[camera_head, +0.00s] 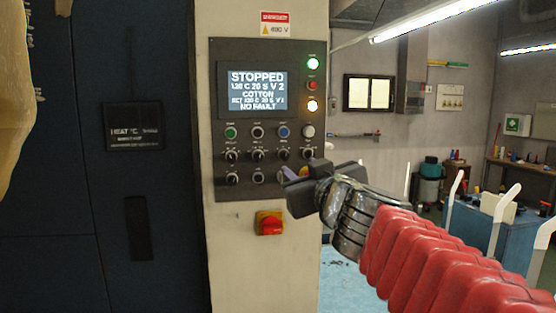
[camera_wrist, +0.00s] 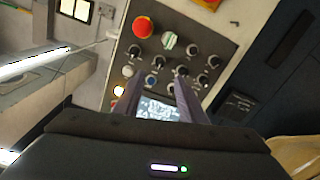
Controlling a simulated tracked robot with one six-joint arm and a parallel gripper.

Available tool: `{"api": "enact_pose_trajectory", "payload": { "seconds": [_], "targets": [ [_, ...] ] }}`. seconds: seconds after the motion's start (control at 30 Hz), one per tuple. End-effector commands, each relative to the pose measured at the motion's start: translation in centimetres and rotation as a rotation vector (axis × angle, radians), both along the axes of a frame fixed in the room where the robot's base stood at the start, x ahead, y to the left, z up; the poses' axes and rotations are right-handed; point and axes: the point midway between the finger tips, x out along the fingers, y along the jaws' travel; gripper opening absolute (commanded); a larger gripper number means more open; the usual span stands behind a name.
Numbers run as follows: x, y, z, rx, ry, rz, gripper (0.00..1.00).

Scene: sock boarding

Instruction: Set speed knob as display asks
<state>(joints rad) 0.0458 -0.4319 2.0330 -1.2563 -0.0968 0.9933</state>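The control panel (camera_head: 218,110) has a lit display (camera_head: 252,91) reading STOPPED, about "120 C 20 S V 2", COTTON, a small line like "SET 120 C 20 S V 1", and NO FAULT. Black knobs such as one at the left (camera_head: 231,155) stand in two rows below it; their labels are too small to read, so I cannot tell which is the speed knob. My gripper (camera_head: 292,178) is at the panel's lower right, hiding some controls. In the wrist view my gripper (camera_wrist: 157,80) has its fingers apart, with one fingertip near a knob (camera_wrist: 183,71). Contact cannot be told.
A red mushroom button (camera_wrist: 143,27) and a green-white selector (camera_wrist: 169,40) sit close to the knobs. A red-yellow switch (camera_head: 268,223) is below the panel. Green, red and amber lamps (camera_head: 313,85) line its right side. A dark cabinet (camera_head: 85,210) stands left.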

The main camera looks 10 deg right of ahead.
Motion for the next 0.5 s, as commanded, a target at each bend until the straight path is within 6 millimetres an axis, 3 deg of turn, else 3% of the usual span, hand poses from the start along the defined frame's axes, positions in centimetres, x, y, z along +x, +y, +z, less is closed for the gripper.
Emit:
{"api": "enact_pose_trajectory", "payload": {
  "seconds": [0.5],
  "targets": [
    [4.1,0.2,0.0,0.002,0.0,0.0,0.37]
  ]
}}
